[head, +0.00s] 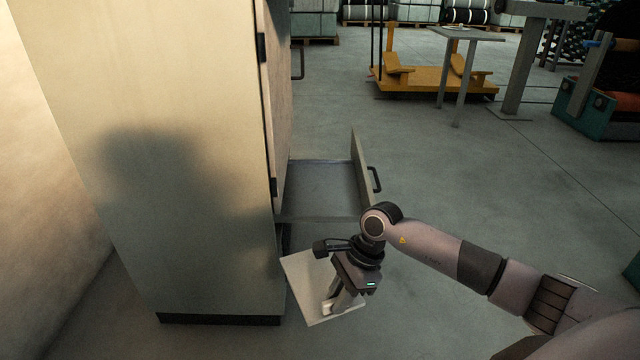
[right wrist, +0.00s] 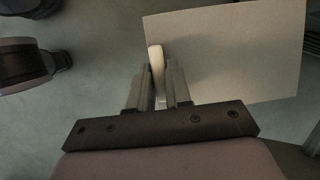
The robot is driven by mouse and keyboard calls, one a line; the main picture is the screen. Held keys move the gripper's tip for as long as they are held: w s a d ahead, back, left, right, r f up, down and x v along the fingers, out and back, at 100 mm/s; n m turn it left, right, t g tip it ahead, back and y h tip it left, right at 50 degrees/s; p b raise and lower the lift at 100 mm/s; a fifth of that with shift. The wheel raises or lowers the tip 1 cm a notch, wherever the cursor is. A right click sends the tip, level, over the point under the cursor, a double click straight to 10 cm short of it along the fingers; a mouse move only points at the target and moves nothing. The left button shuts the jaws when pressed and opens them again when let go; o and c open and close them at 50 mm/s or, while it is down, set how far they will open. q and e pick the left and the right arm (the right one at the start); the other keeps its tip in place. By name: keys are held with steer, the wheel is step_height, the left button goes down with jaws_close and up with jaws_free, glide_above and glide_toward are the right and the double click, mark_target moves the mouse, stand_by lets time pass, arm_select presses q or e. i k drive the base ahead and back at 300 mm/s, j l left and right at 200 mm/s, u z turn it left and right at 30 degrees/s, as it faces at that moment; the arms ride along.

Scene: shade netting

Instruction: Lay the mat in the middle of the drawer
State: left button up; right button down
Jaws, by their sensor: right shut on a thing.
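A flat, pale grey-beige mat (head: 306,279) is held low beside the cabinet's front corner, nearer than the drawer. My right gripper (head: 335,304) is shut on it at a pale raised grip near its edge. In the right wrist view, the mat (right wrist: 235,55) spreads to the right of my right gripper's fingers (right wrist: 158,85), with the pale grip between them. The pulled-out drawer (head: 318,180) projects from the right side of the cabinet. My left gripper is not in view.
The tall beige cabinet (head: 170,150) fills the left. The drawer's front panel (head: 357,165) stands upright with a dark handle (head: 375,180). A yellow cart (head: 425,80), a small grey table (head: 465,34) and a teal-based rack (head: 600,110) stand farther back. The floor right of the drawer is clear.

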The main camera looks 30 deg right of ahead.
mark_target(320, 188)
steer(key=i+l, duration=0.95)
steer(key=i, duration=0.25)
